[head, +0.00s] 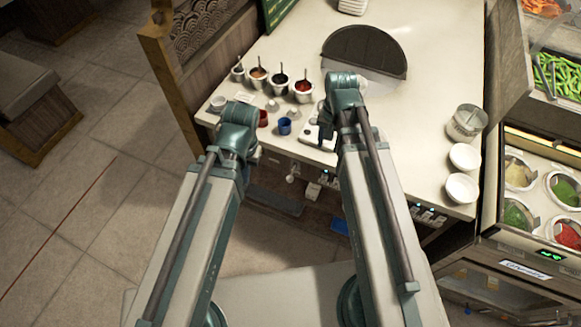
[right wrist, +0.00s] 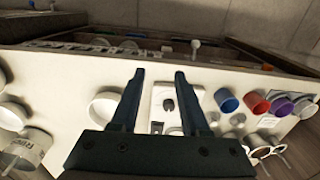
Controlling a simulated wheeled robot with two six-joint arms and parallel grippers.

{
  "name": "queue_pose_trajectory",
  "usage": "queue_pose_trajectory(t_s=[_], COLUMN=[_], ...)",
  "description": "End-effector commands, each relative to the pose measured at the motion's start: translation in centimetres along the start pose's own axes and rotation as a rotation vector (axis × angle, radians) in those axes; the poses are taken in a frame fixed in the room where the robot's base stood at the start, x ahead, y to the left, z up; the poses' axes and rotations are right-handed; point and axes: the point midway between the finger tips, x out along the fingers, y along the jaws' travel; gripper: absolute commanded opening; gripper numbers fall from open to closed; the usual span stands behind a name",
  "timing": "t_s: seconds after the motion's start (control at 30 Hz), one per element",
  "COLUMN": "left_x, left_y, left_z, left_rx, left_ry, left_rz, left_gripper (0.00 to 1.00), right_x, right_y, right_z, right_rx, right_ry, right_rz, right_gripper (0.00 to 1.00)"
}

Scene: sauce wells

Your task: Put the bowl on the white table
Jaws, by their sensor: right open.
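In the right wrist view a round white bowl (right wrist: 101,106) sits on the white table (right wrist: 65,75), left of my right gripper (right wrist: 160,75) and partly behind one finger. My right gripper is open, with nothing between its fingers. In the head view two white bowls (head: 465,157) (head: 461,188) stand at the right edge of the white table (head: 440,60), well right of my right gripper. I cannot tell which bowl the task means. My left gripper (head: 238,135) is over the table's front left; its fingers are hidden by the arm.
A metal can (head: 467,121) stands behind the two bowls. Sauce pots (head: 280,84) with spoons and a blue cup (head: 284,126) stand at the left. A dark half-round lid (head: 364,50) is at the back. A food counter (head: 530,180) borders the right side.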

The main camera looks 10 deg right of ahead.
Motion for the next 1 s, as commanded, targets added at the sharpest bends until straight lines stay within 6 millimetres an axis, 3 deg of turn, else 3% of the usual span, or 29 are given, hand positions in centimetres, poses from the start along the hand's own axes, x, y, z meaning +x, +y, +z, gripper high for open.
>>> queue_pose_trajectory(t_s=[0.03, 0.2, 0.4, 1.0], left_x=[0.0, 0.0, 0.0, 0.0], left_y=[0.0, 0.0, 0.0, 0.0], left_z=[0.0, 0.0, 0.0, 0.0], left_rx=[0.0, 0.0, 0.0, 0.0], left_ry=[0.0, 0.0, 0.0, 0.0], left_rz=[0.0, 0.0, 0.0, 0.0], left_gripper=[0.0, 0.0, 0.0, 0.0], right_x=[0.0, 0.1, 0.0, 0.0], right_y=[-1.7, -5.2, -6.9, -7.2], right_z=[2.7, 8.6, 12.4, 13.1], right_rx=[-0.14, -0.539, -0.803, -0.859], right_ry=[-0.002, -0.009, -0.015, -0.017], right_rz=[0.02, 0.08, 0.121, 0.13], right_gripper=[0.46, 0.46, 0.46, 0.46])
